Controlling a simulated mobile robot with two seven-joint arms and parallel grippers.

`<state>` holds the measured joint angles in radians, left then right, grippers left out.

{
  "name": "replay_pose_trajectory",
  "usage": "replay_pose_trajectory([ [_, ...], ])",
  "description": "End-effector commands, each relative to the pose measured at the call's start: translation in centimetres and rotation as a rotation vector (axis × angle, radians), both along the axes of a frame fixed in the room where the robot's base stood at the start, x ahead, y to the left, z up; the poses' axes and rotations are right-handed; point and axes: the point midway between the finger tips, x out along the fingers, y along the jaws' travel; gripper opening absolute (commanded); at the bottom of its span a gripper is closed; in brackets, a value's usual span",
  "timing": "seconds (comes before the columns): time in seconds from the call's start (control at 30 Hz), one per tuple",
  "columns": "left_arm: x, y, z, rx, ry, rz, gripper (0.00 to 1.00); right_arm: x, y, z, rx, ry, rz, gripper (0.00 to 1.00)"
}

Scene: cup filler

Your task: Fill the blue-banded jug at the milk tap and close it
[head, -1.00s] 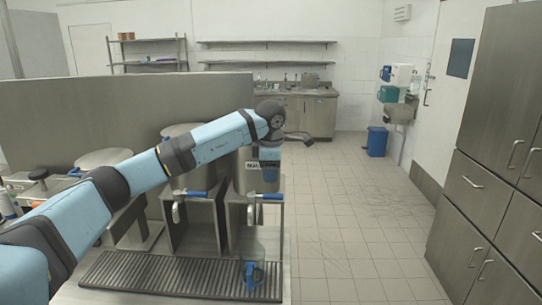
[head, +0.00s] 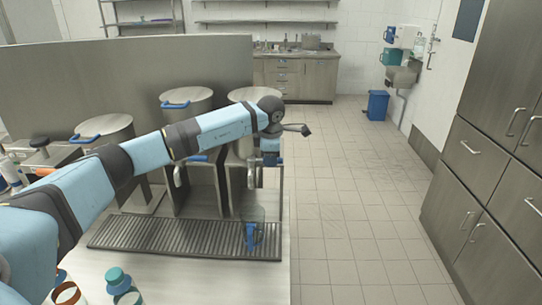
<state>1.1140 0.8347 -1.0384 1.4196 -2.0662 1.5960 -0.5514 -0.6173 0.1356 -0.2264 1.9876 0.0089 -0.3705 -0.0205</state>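The jug (head: 257,213) is clear, with a blue part (head: 250,238) low on its near side. It stands upright on the ribbed drip tray (head: 150,235) at its right end, below the rightmost tap. I cannot make out any fill level or a lid on it. My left arm crosses the tanks from the left. Its gripper (head: 270,157) points down at the front of the right tank (head: 245,96), at the tap's blue lever; contact and finger opening cannot be told. The tap spout (head: 252,178) hangs above the jug. My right gripper is out of view.
Two more lidded tanks, middle (head: 187,98) and left (head: 104,126), stand beside the right one. A teal-lidded jug (head: 118,279) and an orange-banded jug (head: 67,293) stand at the near left. Open tiled floor lies right of the counter.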

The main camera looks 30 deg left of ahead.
Motion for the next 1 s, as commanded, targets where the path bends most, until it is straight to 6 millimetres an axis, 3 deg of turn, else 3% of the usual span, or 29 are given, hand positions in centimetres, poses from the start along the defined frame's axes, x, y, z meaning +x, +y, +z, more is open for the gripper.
replay_pose_trajectory([
  [0.03, 0.0, 0.0, 0.0, 0.0, 0.0, 0.0, 0.16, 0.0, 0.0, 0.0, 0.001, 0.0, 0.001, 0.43],
  [0.1, 0.0, 0.0, 0.0, 0.0, 0.0, 0.0, 0.0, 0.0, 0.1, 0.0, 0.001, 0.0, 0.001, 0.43],
  [0.37, -0.2, 0.0, 0.0, 0.0, 0.0, -0.024, 0.0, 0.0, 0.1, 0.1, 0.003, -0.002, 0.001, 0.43],
  [0.7, -1.6, -0.5, 0.0, 0.001, 0.001, -0.283, 0.0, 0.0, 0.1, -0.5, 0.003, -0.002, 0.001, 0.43],
  [1.0, -1.7, -0.6, 0.0, 0.0, 0.001, -0.302, 0.0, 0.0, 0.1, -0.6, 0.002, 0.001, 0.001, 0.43],
])
